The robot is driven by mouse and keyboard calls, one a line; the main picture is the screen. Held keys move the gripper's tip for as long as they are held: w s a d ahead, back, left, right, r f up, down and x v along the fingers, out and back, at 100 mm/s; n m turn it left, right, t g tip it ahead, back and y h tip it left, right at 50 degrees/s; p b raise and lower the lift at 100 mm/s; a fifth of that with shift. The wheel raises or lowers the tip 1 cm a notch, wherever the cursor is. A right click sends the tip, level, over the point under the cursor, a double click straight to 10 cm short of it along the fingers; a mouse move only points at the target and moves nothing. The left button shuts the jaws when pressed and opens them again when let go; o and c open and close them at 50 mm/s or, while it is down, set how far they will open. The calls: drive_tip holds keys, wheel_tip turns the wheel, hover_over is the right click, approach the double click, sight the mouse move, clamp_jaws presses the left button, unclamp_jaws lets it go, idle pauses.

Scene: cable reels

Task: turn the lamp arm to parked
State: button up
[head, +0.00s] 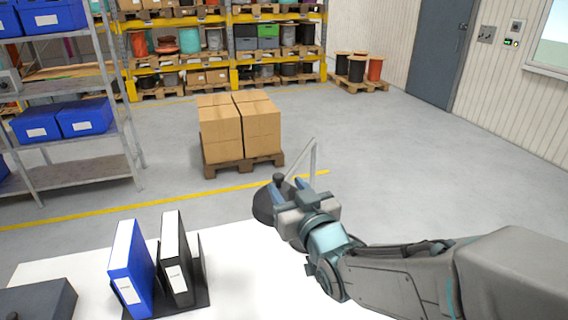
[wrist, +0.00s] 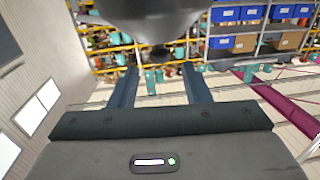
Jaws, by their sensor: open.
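The desk lamp shows in the head view as a dark round lamp head (head: 263,206) and a thin pale grey lamp arm (head: 314,158) with a bend at its top. My gripper (head: 287,186) is over the white table's far edge, right by the lamp head, and hides part of the lamp, including its base. In the wrist view the dark lamp head (wrist: 155,22) fills the top middle, just beyond my gripper (wrist: 160,82). Its two fingers are spread apart with nothing visible held between them. I cannot tell whether a finger touches the lamp.
A blue binder (head: 132,270) and a black binder (head: 174,258) stand in a dark holder on the white table (head: 235,285). A dark box (head: 38,300) is at the table's left. Boxes on a pallet (head: 240,130) and a shelf rack (head: 75,175) stand on the floor beyond.

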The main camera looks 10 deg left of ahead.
sight(280, 178)
drive_tip(key=shift+p+x, duration=0.6)
drive_tip(key=shift+x, duration=2.2)
clamp_jaws()
